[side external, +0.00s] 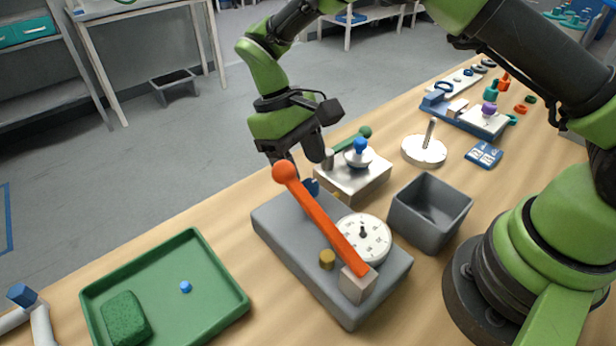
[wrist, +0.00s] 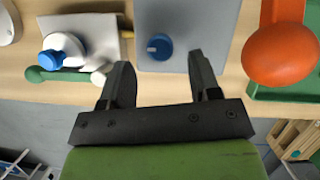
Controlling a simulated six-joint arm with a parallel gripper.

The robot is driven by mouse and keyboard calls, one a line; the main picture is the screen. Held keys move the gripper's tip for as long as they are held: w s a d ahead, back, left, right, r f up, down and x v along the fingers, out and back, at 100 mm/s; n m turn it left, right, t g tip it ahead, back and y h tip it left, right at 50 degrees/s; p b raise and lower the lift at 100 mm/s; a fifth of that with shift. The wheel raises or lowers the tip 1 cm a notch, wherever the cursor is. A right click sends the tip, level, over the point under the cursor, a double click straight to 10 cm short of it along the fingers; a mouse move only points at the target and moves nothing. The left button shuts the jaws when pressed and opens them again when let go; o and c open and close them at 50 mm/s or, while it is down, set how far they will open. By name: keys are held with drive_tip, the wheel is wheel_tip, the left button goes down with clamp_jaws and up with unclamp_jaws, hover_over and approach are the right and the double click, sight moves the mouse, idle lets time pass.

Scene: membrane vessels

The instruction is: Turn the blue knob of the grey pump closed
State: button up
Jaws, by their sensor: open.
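The grey pump (side external: 290,238) lies on the wooden table and fills the upper middle of the wrist view (wrist: 205,22). Its small dark blue knob (side external: 311,187) is at the pump's far end in the side view, partly hidden behind the orange lever. In the wrist view the round blue knob (wrist: 159,47) has a light mark on its left. My gripper (wrist: 161,64) is open and empty. Its two fingers stand to either side of the knob's position, apart from it. In the side view my gripper (side external: 305,165) hangs just above the knob.
An orange lever (side external: 325,225) with a ball end rises from the pump near my gripper. A gauge (side external: 364,238) and brass cap (side external: 327,259) sit on the pump. A pale block with a blue-topped valve (side external: 358,155) stands close behind. A green tray (side external: 215,318) lies left, a grey bin (side external: 430,215) right.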

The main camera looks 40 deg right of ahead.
sight(309, 183)
drive_tip(key=shift+x, duration=1.8)
drive_tip(key=c, duration=0.9)
